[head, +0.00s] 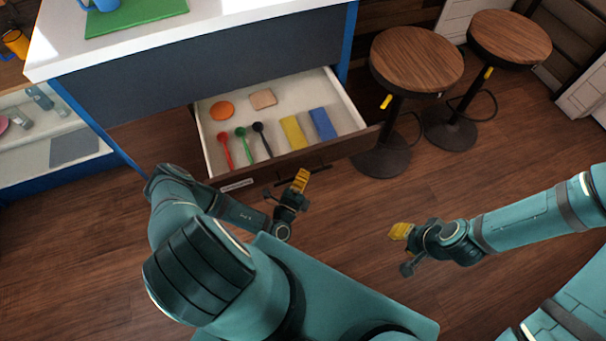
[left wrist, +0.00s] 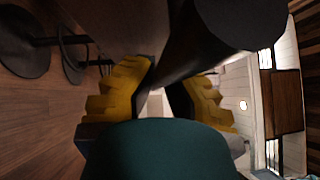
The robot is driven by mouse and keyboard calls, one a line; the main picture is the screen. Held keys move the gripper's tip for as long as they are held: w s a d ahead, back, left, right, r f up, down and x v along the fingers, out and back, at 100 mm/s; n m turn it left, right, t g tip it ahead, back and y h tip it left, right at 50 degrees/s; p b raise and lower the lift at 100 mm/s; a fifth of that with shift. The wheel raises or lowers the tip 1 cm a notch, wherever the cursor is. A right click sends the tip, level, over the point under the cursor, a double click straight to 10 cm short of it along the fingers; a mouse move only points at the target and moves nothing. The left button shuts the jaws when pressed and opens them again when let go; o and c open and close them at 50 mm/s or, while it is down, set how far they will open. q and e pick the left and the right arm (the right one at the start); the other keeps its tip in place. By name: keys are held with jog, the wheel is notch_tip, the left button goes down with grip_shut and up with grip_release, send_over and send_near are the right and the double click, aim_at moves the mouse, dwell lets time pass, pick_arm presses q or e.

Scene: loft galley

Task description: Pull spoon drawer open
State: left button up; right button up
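The spoon drawer (head: 350,98) stands well out from the counter in the head view. Inside lie a red spoon (head: 224,146), a green spoon (head: 242,142) and a dark spoon (head: 261,137). A label (head: 236,186) is on its front. My left gripper (head: 300,181) is at the dark bar handle (head: 318,169). In the left wrist view, the yellow fingers of my left gripper (left wrist: 168,82) lie on either side of the dark handle (left wrist: 192,48), which fills the space between their tips. My right gripper (head: 402,234) is away from the drawer, over the floor; its finger gap is not clear.
The drawer also holds an orange disc (head: 222,110), a tan block (head: 263,98), a yellow cloth (head: 294,133) and a blue cloth (head: 322,124). Two stools (head: 416,58) (head: 509,38) stand right of the drawer. The white countertop (head: 225,28) is above.

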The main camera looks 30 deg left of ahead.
pick_arm(q)
jog(key=o, duration=0.5)
jog(key=shift+w+d+r, duration=0.1)
jog(key=shift+d, duration=0.05)
jog(key=s, duration=0.4)
jog(key=s+f, duration=0.1)
jog(key=s, duration=0.7)
jog(key=shift+d+f, duration=0.35)
jog(key=shift+f, duration=0.05)
